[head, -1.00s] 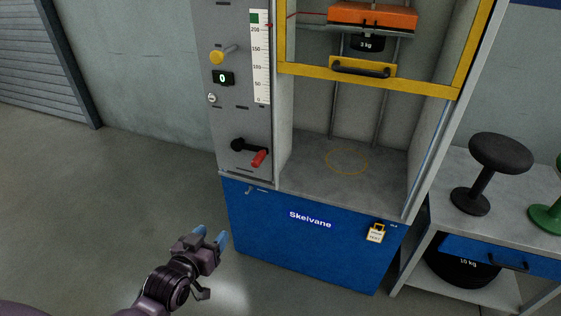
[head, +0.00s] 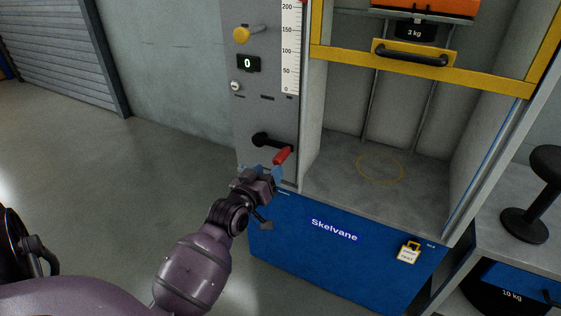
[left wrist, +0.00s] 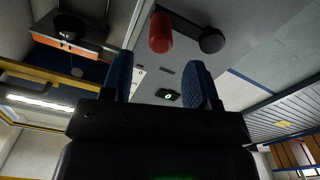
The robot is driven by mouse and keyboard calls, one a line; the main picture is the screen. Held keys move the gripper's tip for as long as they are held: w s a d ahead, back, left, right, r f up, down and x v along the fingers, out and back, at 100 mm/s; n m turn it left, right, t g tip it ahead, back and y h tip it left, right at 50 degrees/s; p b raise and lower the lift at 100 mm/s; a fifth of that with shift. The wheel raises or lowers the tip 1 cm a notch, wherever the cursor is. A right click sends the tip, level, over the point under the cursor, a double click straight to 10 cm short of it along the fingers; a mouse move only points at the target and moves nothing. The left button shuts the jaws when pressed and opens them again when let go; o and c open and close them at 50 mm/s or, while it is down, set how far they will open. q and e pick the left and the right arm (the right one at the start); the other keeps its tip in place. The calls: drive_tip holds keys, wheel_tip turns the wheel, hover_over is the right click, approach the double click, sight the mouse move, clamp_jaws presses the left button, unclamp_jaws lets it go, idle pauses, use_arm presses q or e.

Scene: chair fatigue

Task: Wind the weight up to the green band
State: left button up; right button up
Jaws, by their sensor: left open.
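The orange weight (head: 430,8) hangs high in the cabinet, its top cut off by the picture edge; a black "3 kg" piece (head: 414,33) is under it. The crank with a black arm (head: 268,140) and red grip (head: 282,156) is on the grey front panel. In the left wrist view the red grip (left wrist: 160,32) lies just beyond the gap between my blue fingertips. My left gripper (head: 263,170) is open and empty, just below the red grip; whether it touches cannot be told. The green band is out of view. My right gripper is not in view.
A white scale (head: 290,50), yellow knob (head: 241,34) and display reading 0 (head: 248,63) are above the crank. A yellow-framed guard (head: 413,53) crosses the cabinet front. Floor at left is clear.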

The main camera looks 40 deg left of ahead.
sight(275, 162)
use_arm(q)
drive_tip(key=shift+b+x, duration=0.6)
drive_tip(key=shift+x, duration=2.45)
clamp_jaws()
